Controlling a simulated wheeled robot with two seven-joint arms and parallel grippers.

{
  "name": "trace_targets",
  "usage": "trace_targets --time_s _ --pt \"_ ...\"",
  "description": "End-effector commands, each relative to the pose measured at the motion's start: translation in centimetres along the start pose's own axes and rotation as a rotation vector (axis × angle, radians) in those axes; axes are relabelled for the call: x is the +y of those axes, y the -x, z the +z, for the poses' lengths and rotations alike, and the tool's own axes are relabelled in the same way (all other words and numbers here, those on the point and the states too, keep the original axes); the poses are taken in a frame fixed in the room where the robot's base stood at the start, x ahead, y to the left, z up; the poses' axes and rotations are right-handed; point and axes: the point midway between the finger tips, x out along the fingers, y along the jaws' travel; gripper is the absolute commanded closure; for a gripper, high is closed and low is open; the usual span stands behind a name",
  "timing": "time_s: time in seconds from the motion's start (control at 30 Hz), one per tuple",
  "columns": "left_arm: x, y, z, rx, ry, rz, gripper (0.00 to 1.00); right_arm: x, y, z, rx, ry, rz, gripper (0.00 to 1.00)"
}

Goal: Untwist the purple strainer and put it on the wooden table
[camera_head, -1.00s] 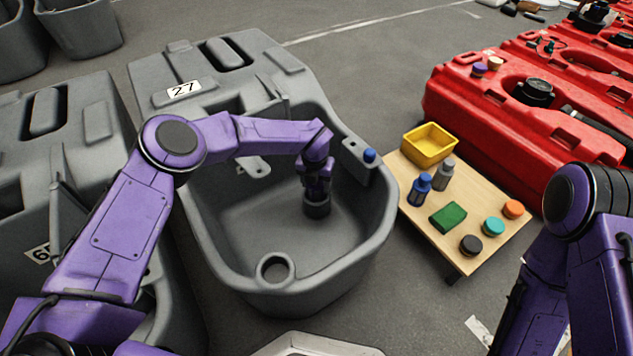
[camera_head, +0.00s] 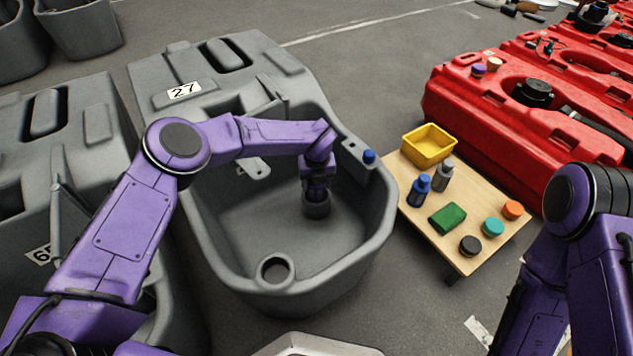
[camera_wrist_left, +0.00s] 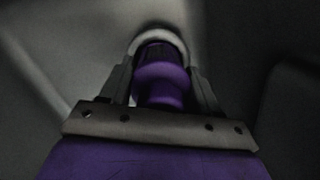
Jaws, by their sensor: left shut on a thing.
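The purple strainer (camera_wrist_left: 158,80) shows between the two fingers of my left gripper (camera_wrist_left: 163,90) in the left wrist view. It sits in a round grey collar on the floor of the grey tank numbered 27 (camera_head: 195,215). My left gripper (camera_head: 317,192) points down into this tank and is shut on the strainer. In the head view the gripper hides the strainer. The wooden table (camera_head: 477,250) stands right of the tank. Of my right arm only links show at the right edge; its gripper is out of view.
On the table are a yellow bin (camera_head: 429,146), a blue bottle (camera_head: 420,190), a grey bottle (camera_head: 444,175), a green block (camera_head: 447,218) and several round caps. Red tanks (camera_head: 480,105) stand behind.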

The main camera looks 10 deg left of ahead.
Motion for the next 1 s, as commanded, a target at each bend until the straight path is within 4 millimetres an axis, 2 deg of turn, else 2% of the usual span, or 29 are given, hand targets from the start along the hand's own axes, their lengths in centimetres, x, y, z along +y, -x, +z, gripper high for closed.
trace_targets --time_s 1.0 --pt "0.0 1.6 0.2 0.001 -0.002 0.000 0.75 0.2 1.2 0.0 0.000 0.000 0.000 0.57"
